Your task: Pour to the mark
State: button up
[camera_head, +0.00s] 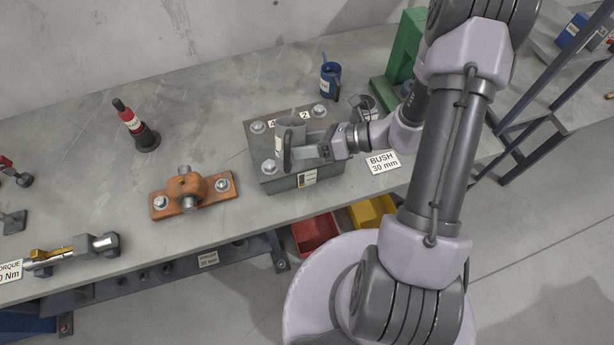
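A grey cylindrical vessel (291,130) with a pale label and a dark handle shows over the grey bolted block (262,174), looking upright. My gripper (308,147) reaches in from the right, and its fingers meet or overlap the vessel's right side. The view does not show whether they are closed on it, nor whether the vessel rests on the block. A blue jug (329,82) with a white label stands upright on the bench behind the block. I cannot make out a fill mark or any liquid.
An orange bolted bearing (190,190) lies left of the block. A black-and-red bottle (138,127) stands further left. The back left of the bench (225,85) is clear.

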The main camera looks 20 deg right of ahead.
aim_at(303, 134)
jog(key=shift+r+m+p, duration=0.4)
jog(key=shift+r+p, duration=0.25)
jog(key=shift+p, duration=0.45)
dwell(1.1)
jog(key=shift+r+g+p, duration=0.15)
jog(key=shift+g+p, duration=0.15)
jog(key=shift+p, duration=0.05)
jog(key=shift+r+m+p, duration=0.3)
jog(key=shift+m+p, duration=0.1)
jog(key=shift+r, duration=0.1)
dwell(0.9)
jog(key=shift+r+y+p, duration=0.1)
jog(key=shift+y+p, duration=0.2)
jog(key=shift+p, duration=0.15)
jog(key=shift+w+r+m+g+p, duration=0.1)
jog(key=shift+r+m+g+p, duration=0.2)
jog(key=shift+m+g+p, duration=0.1)
jog(key=shift+w+d+r+m+p, duration=0.1)
jog(key=shift+r+m+p, duration=0.25)
jog(key=shift+p, duration=0.1)
dwell(1.1)
dwell(0.4)
